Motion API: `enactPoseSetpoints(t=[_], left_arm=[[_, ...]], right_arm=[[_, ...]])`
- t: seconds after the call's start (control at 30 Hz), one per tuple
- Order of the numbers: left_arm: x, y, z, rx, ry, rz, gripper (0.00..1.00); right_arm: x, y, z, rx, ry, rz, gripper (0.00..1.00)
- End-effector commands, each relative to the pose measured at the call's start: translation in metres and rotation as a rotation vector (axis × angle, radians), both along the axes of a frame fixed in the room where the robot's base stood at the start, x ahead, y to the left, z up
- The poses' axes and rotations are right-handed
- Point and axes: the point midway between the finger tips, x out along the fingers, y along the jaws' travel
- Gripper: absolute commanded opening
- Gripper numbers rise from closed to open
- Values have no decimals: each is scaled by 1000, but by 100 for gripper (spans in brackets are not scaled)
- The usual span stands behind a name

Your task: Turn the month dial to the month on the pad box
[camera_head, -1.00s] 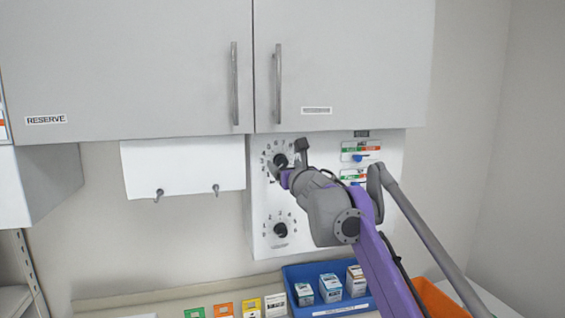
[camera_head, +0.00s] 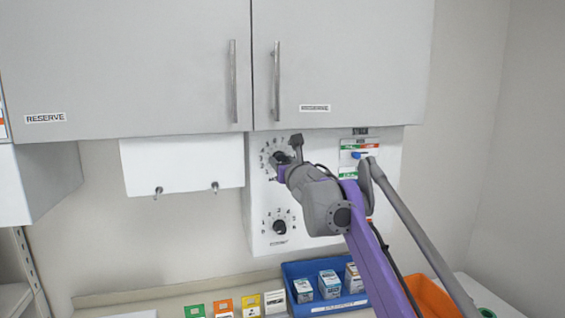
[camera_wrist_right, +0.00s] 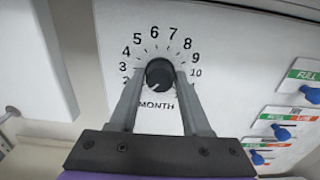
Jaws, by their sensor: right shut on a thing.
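The month dial (camera_wrist_right: 160,74) is a black round knob on a white panel, ringed by printed numbers with MONTH below it. It is the upper knob in the head view (camera_head: 279,159), partly covered by my gripper. A small pale mark shows on the knob's lower part; I cannot tell exactly which number it points to. My right gripper (camera_wrist_right: 160,82) is at the dial, its two fingers closed on the knob's sides; it also shows in the head view (camera_head: 284,170). Several small boxes (camera_head: 329,284) stand below; I cannot tell which is the pad box, and no month is legible. My left gripper is out of view.
A second black knob (camera_head: 279,227) sits below on the panel. Blue sliders (camera_wrist_right: 281,133) with green and red labels are at the panel's right. Closed cupboards (camera_head: 340,60) hang just above. A blue bin (camera_head: 298,271) and an orange bin (camera_head: 432,297) stand below.

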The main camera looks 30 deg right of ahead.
Motion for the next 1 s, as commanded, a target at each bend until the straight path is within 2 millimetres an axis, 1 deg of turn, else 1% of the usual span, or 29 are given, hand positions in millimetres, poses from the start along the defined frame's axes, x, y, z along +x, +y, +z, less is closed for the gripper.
enactPoseSetpoints(t=[0.27,0.47,0.67,1.0], left_arm=[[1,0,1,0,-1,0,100],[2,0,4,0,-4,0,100],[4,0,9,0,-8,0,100],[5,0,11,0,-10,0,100]], right_arm=[[0,0,0,23,-6,0,0],[0,0,1,109,-27,0,0],[0,0,1,262,-64,0,0],[0,0,0,577,-139,0,0]])
